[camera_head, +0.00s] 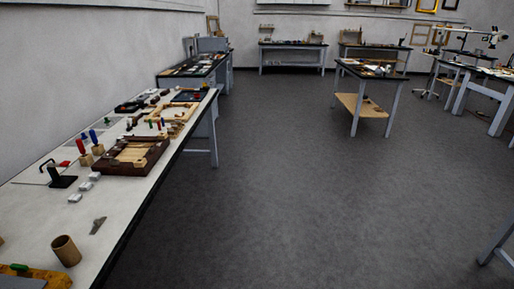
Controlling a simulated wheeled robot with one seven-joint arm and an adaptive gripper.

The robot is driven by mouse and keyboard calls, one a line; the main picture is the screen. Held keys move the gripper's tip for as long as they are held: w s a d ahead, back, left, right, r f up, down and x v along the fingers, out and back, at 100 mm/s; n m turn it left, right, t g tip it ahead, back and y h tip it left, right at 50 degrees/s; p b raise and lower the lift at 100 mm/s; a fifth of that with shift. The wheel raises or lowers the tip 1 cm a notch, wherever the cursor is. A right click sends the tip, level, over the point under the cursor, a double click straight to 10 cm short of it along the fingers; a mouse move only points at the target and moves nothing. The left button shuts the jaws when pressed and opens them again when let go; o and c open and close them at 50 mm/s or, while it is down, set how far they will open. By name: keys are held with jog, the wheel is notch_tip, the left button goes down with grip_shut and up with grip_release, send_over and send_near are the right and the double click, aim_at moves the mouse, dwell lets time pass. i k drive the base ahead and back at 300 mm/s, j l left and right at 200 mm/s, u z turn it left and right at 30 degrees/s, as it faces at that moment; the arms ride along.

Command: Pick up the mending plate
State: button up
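A small flat grey metal piece (97,225) lies on the white-topped workbench at the left, near its front edge. It looks like the mending plate, but it is too small to be sure. It lies by itself, with nothing touching it. My gripper is not in this view.
The long workbench (124,206) runs along the left wall. A brown cup (66,250) stands nearest the grey piece, with small white blocks (84,187) and a dark wooden frame (128,156) behind. The grey floor (270,190) right of the bench is clear; other tables stand farther back.

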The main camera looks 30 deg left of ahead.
aim_at(97, 223)
jog(key=i+j+u, duration=0.1)
jog(key=u, duration=0.3)
jog(key=i+u, duration=0.6)
jog(key=u, duration=0.25)
jog(key=i+l+u, duration=0.1)
jog(key=u, duration=0.35)
jog(key=i+j+u, duration=0.1)
jog(key=i+u, duration=0.4)
jog(key=i, duration=0.4)
